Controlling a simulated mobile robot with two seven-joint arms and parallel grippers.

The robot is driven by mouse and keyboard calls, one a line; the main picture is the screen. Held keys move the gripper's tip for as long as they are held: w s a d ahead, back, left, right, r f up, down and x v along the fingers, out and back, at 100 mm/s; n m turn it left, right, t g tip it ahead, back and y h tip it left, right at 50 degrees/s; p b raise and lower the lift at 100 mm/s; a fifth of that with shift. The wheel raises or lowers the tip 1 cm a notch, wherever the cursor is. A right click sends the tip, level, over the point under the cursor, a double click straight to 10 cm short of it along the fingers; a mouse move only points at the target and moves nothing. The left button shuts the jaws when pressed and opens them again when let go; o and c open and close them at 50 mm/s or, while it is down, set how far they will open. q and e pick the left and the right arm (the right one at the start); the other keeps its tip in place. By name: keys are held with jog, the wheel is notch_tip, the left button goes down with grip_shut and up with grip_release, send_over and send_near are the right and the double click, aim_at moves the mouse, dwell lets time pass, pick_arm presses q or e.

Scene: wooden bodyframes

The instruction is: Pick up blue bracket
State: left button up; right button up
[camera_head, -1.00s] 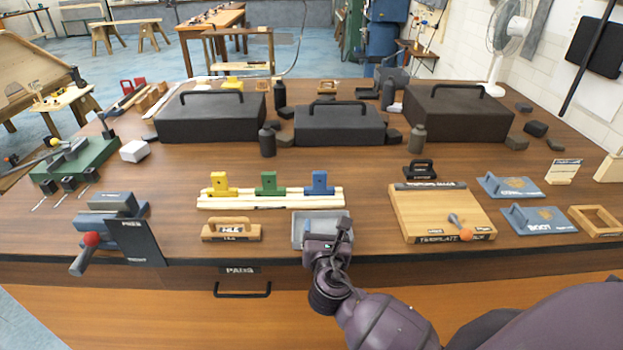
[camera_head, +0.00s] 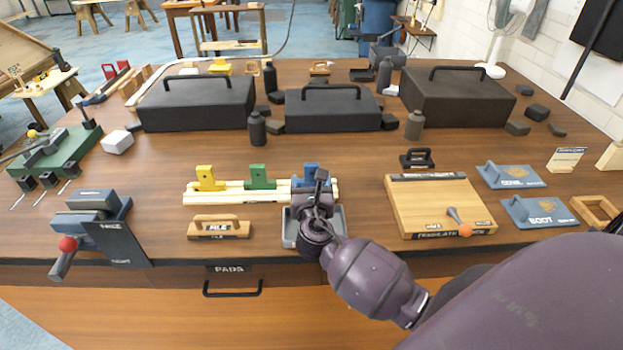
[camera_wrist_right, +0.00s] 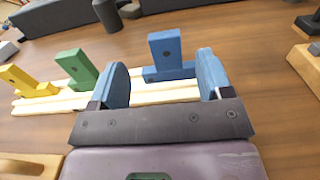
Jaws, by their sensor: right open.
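The blue bracket (camera_head: 312,171) stands upright at the right end of a pale wooden rack (camera_head: 237,195). In the right wrist view the blue bracket (camera_wrist_right: 165,54) shows ahead of and between the two fingers. My right gripper (camera_head: 320,178) is open, just in front of the bracket, and hides its lower part in the head view. The right wrist view shows its spread fingers (camera_wrist_right: 161,85) with nothing between their pads that I can see touching. A green bracket (camera_head: 259,177) and a yellow bracket (camera_head: 206,178) stand to the left on the same rack. My left gripper is not in view.
A grey tray (camera_head: 292,232) lies under my right wrist. A wooden FILE block (camera_head: 219,229) sits to its left, and a template board (camera_head: 440,205) to its right. Dark cases (camera_head: 333,114) stand behind the rack.

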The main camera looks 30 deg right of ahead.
aim_at(311, 167)
jog(key=x, duration=0.4)
jog(key=shift+d, duration=0.35)
jog(key=shift+w+d, duration=0.2)
jog(key=shift+w, duration=0.3)
jog(key=c, duration=1.1)
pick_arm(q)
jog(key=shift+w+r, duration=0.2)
pick_arm(e)
jog(key=shift+c, duration=0.2)
jog(key=shift+r, duration=0.1)
